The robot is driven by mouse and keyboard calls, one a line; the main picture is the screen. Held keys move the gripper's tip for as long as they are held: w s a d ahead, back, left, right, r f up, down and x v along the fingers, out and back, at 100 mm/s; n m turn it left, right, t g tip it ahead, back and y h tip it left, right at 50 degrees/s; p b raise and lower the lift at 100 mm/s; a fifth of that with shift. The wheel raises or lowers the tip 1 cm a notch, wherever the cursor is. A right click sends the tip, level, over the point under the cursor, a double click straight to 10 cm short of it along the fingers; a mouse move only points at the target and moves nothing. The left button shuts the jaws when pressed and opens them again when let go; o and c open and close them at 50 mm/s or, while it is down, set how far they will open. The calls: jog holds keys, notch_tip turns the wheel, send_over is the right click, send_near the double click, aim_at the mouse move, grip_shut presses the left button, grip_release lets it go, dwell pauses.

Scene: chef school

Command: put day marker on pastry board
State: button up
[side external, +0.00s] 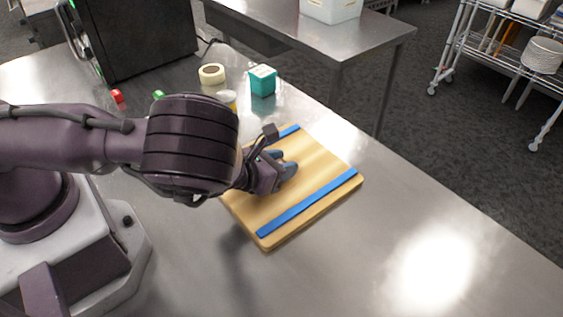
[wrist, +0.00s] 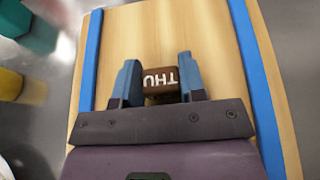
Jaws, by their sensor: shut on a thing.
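The day marker (wrist: 160,80) is a small brown block with white letters "THU", which appear upside down in the wrist view. My gripper (wrist: 158,82) is shut on it, one blue finger on each side. The pastry board (side external: 310,155) is light wood with two blue strips, and it lies on the metal table. The board also fills most of the wrist view (wrist: 165,35). In the side view my gripper (side external: 288,170) is over the board, between the strips, and the marker is hidden by the fingers. I cannot tell whether the marker touches the board.
A teal box (side external: 262,80), a roll of tape (side external: 211,74) and a yellow-and-white container (side external: 228,99) stand behind the board. Small red (side external: 117,97) and green (side external: 158,95) items lie farther left. A black appliance (side external: 130,38) stands at the back left. The table right of the board is clear.

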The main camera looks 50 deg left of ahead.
jog(key=o, duration=0.9)
jog(key=shift+f, duration=0.1)
